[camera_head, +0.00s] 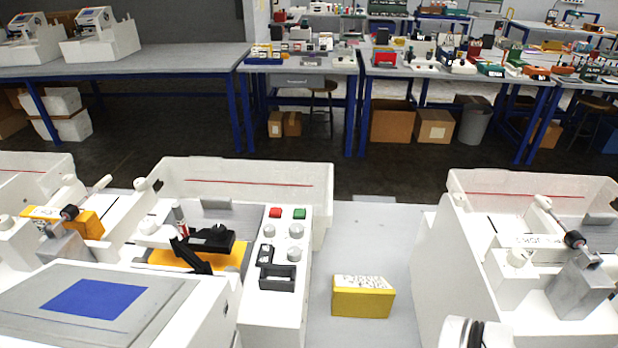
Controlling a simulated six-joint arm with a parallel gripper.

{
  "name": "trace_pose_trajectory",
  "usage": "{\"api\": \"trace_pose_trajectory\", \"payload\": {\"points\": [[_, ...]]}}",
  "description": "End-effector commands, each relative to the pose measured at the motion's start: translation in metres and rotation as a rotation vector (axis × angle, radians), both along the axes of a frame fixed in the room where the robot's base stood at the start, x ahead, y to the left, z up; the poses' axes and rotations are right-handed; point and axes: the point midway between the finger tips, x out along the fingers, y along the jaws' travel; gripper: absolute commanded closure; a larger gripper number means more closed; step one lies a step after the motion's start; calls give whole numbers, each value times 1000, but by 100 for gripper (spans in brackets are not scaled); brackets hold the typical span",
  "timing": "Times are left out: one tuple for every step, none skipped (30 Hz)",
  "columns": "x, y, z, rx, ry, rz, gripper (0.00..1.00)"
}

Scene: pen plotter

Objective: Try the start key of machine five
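The middle white plotter machine (322,190) stands on the grey table. Its control strip on the right side carries a red key (275,212) and a green key (299,213) side by side. Grey round knobs (296,231) and black fittings (277,278) sit below them. A pen carriage (207,240) is over a yellow sheet (172,260). A second machine (448,235) stands at the right, and part of another (35,165) shows at the left. I cannot read a machine number on any of them. My gripper is not in view.
A yellow box (362,303) with writing on its white top stands on the table (375,230) between the middle and right machines. A grey panel with a blue rectangle (93,298) is in the left foreground. A white cylindrical part with a dark band shows at the bottom right.

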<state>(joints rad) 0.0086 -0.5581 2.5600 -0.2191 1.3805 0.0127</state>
Motion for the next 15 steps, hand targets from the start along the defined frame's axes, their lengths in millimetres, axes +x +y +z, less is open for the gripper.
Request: {"api": "trace_pose_trajectory", "payload": {"points": [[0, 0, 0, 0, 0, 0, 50], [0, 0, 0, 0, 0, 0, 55], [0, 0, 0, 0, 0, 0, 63], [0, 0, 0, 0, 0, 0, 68], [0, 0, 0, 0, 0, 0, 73], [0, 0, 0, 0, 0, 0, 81], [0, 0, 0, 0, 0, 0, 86], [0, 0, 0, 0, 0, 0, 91], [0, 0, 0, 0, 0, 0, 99], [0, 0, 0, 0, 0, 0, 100], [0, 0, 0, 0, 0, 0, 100], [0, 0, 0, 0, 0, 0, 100], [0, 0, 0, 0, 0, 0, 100], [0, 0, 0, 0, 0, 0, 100], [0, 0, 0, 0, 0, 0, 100]]}}
